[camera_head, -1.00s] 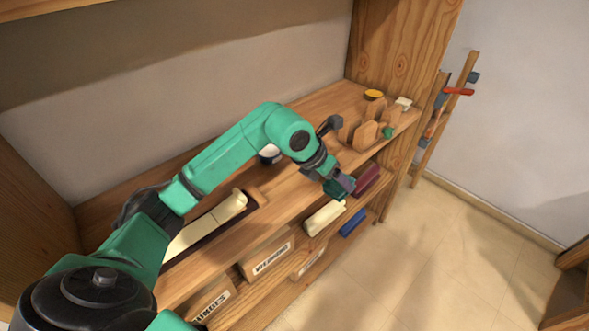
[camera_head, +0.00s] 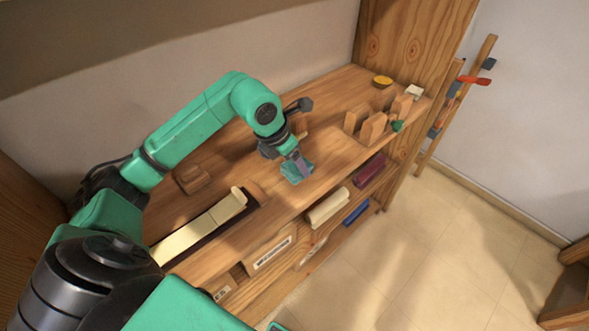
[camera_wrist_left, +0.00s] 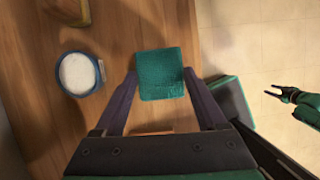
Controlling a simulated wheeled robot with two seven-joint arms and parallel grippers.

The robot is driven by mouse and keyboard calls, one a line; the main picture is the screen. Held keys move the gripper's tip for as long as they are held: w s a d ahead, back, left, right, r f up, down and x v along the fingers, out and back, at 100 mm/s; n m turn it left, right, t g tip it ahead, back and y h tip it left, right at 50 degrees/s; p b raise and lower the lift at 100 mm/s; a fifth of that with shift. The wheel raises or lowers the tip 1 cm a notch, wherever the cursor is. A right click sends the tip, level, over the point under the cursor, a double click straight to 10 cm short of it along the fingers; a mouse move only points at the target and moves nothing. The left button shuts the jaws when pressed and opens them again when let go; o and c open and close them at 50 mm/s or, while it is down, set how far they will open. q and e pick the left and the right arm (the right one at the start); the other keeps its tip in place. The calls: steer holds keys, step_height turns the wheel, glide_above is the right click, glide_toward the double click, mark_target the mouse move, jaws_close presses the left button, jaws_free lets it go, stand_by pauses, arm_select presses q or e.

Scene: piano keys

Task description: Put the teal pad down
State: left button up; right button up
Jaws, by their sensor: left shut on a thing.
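The teal pad (camera_head: 297,173) is a small square block with a rough top, over the front part of the wooden bench top (camera_head: 330,145). My left gripper (camera_head: 296,167) is shut on it from above. In the left wrist view the teal pad (camera_wrist_left: 160,73) sits between the two dark fingertips, one at each side. I cannot tell whether its underside touches the bench. My right gripper (camera_wrist_left: 273,90) shows small at the right of the left wrist view, its fingers apart and empty, over the floor.
Cream keys (camera_head: 205,228) lie in a dark strip on the bench. A wooden rack (camera_head: 372,128), yellow dish (camera_head: 382,82) and white block (camera_head: 414,92) stand at the far end. A white-filled jar (camera_wrist_left: 78,74) stands beside the left gripper. Cream (camera_head: 328,207) and maroon (camera_head: 370,170) bars are below.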

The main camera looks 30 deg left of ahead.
mark_target(292, 168)
arm_select(q)
steer(key=shift+s+f, duration=0.15)
steer(key=shift+f, duration=1.3)
steer(key=o, duration=1.4)
steer(key=shift+f, duration=0.25)
steer(key=b+v, duration=0.2)
steer(key=v, duration=0.2)
steer(key=shift+a+r, duration=0.25)
steer(key=shift+r, duration=0.1)
steer(key=v, duration=0.9)
steer(key=shift+r, duration=0.4)
steer(key=shift+s, duration=0.15)
